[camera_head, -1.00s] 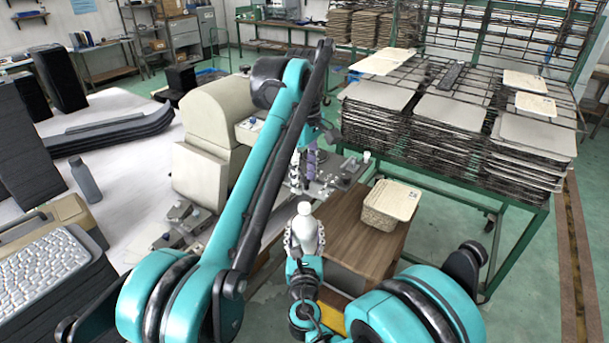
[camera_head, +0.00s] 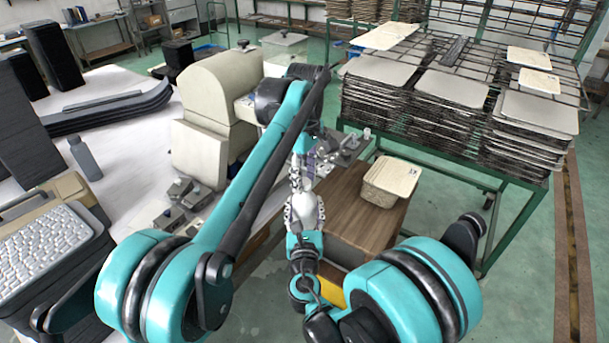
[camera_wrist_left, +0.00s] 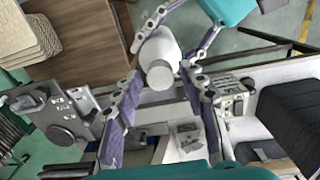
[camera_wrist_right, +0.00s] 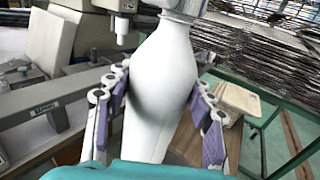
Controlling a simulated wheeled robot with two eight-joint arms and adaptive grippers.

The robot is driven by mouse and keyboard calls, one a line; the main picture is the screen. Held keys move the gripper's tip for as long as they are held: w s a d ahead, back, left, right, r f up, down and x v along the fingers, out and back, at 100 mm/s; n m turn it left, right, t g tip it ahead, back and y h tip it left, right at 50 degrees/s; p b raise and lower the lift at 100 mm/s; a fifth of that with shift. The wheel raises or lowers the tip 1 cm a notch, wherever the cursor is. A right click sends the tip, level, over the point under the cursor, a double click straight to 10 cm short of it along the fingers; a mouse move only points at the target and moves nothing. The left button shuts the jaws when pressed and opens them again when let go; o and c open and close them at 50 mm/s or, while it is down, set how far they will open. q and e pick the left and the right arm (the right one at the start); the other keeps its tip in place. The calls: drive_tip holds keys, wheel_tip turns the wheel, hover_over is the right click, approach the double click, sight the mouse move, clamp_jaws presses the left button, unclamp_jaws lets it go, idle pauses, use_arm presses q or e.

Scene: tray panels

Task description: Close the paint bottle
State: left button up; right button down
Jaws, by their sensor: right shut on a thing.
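A white paint bottle (camera_wrist_right: 160,85) stands roughly upright between the fingers of my right gripper (camera_head: 305,206), which is shut on its body. In the left wrist view, the bottle's round white top (camera_wrist_left: 160,75) points toward the camera. My left gripper (camera_wrist_left: 163,85) is open, with one finger on each side of the bottle top and visible gaps between. In the head view, the left gripper (camera_head: 303,172) is just above the bottle and partly hides its top. In the right wrist view, the neck is at the upper edge and the very top is cut off.
A wooden cabinet (camera_head: 355,225) with a woven basket (camera_head: 391,180) stands just right of the grippers. A beige machine (camera_head: 215,125) and small metal fixtures (camera_head: 180,190) stand on the white table at left. A green rack (camera_head: 490,190) with stacked trays stands behind right.

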use_arm(q)
clamp_jaws()
drive_tip(key=m, duration=2.5)
drive_tip(key=shift+o, duration=2)
unclamp_jaws()
wheel_tip(320, 180, up, 12)
